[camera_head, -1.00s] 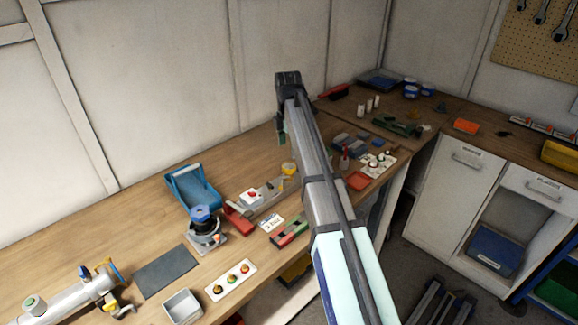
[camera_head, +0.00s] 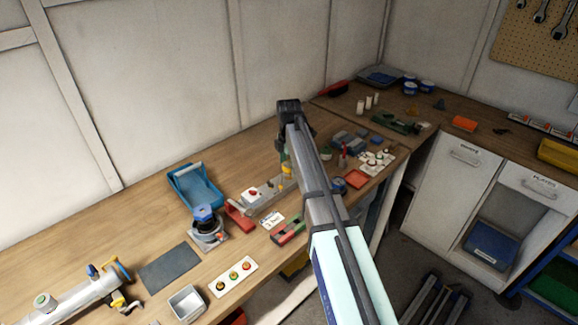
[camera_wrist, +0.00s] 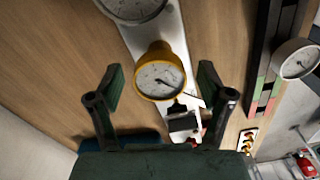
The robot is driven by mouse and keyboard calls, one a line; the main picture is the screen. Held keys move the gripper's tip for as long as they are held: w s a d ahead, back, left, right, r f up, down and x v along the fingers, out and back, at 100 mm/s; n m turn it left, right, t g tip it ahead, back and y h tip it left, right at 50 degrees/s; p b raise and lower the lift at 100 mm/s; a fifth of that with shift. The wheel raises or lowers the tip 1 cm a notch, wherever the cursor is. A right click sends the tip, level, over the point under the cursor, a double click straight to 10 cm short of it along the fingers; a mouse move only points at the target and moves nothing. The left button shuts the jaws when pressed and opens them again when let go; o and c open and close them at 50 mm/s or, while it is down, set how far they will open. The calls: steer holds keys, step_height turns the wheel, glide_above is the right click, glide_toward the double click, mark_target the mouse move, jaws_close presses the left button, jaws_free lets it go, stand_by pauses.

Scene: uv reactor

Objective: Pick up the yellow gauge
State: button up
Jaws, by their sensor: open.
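The yellow gauge (camera_wrist: 160,78) has a yellow rim and a white dial, and sits on a grey metal plate in the wrist view. In the head view the yellow gauge (camera_head: 287,170) is small and partly hidden by my arm. My gripper (camera_wrist: 161,85) is open, with one dark green finger on each side of the gauge in the picture. Gaps show between both fingers and the rim. I cannot tell the height of the fingers over it. In the head view my gripper (camera_head: 282,150) is over the bench, close to the gauge.
A second gauge with a pale rim (camera_wrist: 132,5) is at the top edge of the wrist view, and another gauge (camera_wrist: 296,60) is at the right. A red-button box (camera_head: 253,194) and a blue tray (camera_head: 194,187) stand left of the gauge. Bare bench (camera_head: 130,215) lies further left.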

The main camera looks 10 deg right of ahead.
steer(key=c, duration=1.3)
steer(key=shift+r, duration=0.1)
